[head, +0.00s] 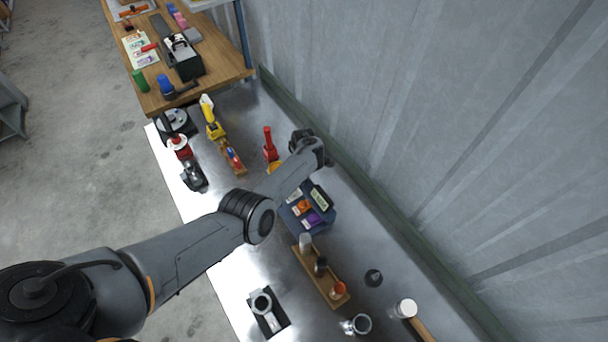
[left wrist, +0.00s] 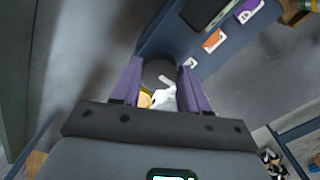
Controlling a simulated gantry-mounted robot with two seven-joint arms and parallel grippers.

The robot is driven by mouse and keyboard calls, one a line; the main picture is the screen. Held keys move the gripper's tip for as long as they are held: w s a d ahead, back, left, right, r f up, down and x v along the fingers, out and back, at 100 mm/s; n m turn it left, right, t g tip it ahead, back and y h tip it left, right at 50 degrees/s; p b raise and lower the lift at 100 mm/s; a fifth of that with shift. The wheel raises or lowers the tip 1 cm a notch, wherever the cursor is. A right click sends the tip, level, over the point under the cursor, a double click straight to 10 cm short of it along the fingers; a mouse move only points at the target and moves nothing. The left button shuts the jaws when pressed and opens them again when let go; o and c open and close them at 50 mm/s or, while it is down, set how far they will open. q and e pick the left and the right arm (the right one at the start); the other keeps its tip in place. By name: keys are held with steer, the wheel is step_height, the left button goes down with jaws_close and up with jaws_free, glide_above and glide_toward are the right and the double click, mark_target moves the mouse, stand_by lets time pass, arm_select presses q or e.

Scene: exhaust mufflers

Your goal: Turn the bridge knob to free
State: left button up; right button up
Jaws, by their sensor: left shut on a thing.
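The blue control box (head: 322,222) stands on the metal bench in the head view, with a small screen and white, orange and purple labels on top. In the left wrist view the box (left wrist: 222,55) fills the upper right. A dark round knob (left wrist: 158,71) with a pale pointer mark shows at its edge. My left gripper (left wrist: 162,90) has its two purple fingers shut on the knob, one on each side. A yellow and white shape shows between the fingers; I cannot tell what it is. In the head view my arm hides the knob and the fingertips.
A wooden rack (head: 322,276) with several cylindrical parts stands near the box. A red-handled clamp (head: 269,145) stands close to my wrist. A mallet (head: 406,310) lies at the lower right. A corrugated wall (head: 400,120) runs along the bench's right side.

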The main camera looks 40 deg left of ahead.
stand_by(0.4)
arm_select(q)
steer(key=o, duration=1.1)
steer(key=shift+c, duration=0.2)
step_height(320, 180, up, 11)
steer(key=p, duration=0.3)
steer(key=shift+f, duration=0.15)
